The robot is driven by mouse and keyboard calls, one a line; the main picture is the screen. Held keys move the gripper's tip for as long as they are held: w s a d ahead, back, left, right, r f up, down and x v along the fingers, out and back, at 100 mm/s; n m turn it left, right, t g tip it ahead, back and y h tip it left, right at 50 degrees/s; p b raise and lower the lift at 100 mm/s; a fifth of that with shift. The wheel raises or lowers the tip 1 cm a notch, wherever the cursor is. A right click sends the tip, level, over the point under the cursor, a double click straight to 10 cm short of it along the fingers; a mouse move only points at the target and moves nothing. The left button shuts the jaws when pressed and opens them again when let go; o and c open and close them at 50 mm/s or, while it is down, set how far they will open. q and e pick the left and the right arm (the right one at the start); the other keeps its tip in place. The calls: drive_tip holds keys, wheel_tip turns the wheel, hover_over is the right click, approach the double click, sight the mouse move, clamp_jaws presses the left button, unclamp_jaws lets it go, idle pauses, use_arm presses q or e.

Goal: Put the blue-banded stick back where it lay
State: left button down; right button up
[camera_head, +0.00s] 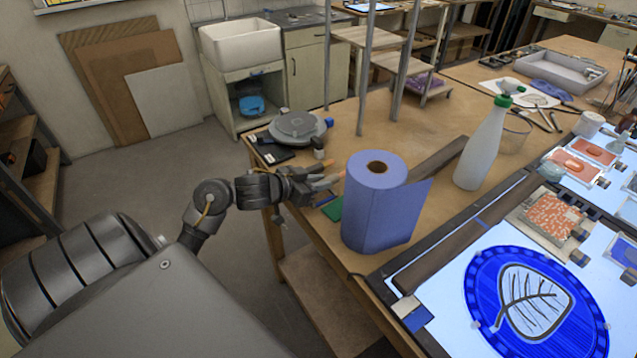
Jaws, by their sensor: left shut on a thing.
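My left gripper (324,184) is at the left edge of the wooden table, just left of a blue paper roll (372,205). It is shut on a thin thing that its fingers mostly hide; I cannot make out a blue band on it. A small blue piece (325,200) and a green piece (333,209) show on the table just below the fingers, partly hidden. A long dark bar (440,251) with a blue mark lies along the near edge of the light table, apart from the gripper. My right gripper is not in view.
A white bottle with a green cap (482,147) stands right of the roll. A grey round device (297,127) stands at the table's far left corner. The lit panel (452,332) bears a blue glass disc with a leaf (535,305). Bare tabletop (395,130) lies behind the roll.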

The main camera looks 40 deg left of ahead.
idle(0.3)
use_arm(q)
drive_tip(key=shift+r+p, duration=0.1)
drive_tip(key=shift+p, duration=0.3)
drive_tip(key=shift+s+f, duration=0.1)
drive_tip(key=shift+f, duration=0.25)
drive_tip(key=shift+f, duration=0.25)
idle(1.0)
drive_tip(key=c, duration=1.2)
unclamp_jaws()
drive_tip(key=v, duration=1)
drive_tip(key=shift+s, duration=0.4)
